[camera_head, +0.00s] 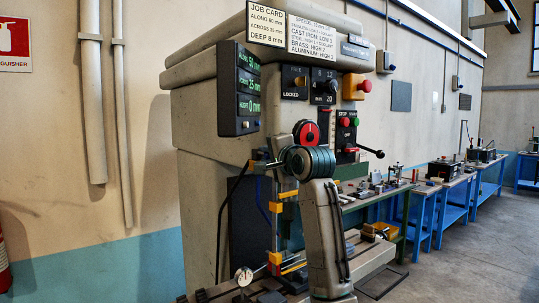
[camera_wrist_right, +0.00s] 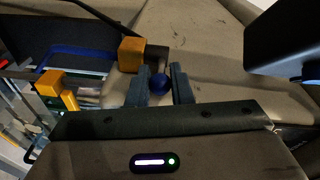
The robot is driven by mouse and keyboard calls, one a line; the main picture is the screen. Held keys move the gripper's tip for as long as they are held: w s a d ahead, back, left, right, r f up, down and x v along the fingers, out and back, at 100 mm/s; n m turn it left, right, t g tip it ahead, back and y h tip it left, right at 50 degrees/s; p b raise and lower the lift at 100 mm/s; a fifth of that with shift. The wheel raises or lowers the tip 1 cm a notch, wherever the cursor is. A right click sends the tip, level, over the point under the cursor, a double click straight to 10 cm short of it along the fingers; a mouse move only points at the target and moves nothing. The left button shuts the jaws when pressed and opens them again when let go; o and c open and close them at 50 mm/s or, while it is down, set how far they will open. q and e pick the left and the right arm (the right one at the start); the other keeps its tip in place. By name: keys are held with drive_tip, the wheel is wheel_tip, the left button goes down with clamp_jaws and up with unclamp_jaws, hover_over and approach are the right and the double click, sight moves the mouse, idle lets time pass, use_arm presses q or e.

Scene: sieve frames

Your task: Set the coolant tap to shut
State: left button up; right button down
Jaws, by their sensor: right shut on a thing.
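The coolant tap shows in the right wrist view as an orange block (camera_wrist_right: 131,52) with a dark fitting beside it and a round blue knob (camera_wrist_right: 160,85). My right gripper (camera_wrist_right: 161,76) is shut on the blue knob, one dark finger on each side of it. In the head view my right gripper (camera_head: 265,164) reaches left from my wrist to the side of the drill head. There the tap's orange block (camera_head: 254,165) shows just beyond the fingers, and the knob is hidden. I cannot read the tap's set position. My left gripper is not in view.
The grey machine (camera_head: 210,115) carries a green-lit readout (camera_head: 249,90), switches, and a red dial (camera_head: 306,133) close to my wrist. A dial gauge (camera_head: 243,276) stands on the table below. Blue benches (camera_head: 421,218) line the wall at right; the floor there is clear.

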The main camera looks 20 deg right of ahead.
drive_tip(key=m+h, duration=0.1)
drive_tip(key=a+m+h, duration=0.1)
drive_tip(key=h, duration=0.1)
drive_tip(key=shift+s+a, duration=0.1)
drive_tip(key=shift+a+m+h+p, duration=0.3)
drive_tip(key=shift+m+h, duration=0.2)
drive_tip(key=shift+h, duration=0.3)
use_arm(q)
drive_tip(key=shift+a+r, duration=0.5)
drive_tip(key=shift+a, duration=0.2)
use_arm(e)
drive_tip(key=shift+h, duration=0.3)
drive_tip(key=c, duration=1.3)
unclamp_jaws()
drive_tip(key=shift+c, duration=0.2)
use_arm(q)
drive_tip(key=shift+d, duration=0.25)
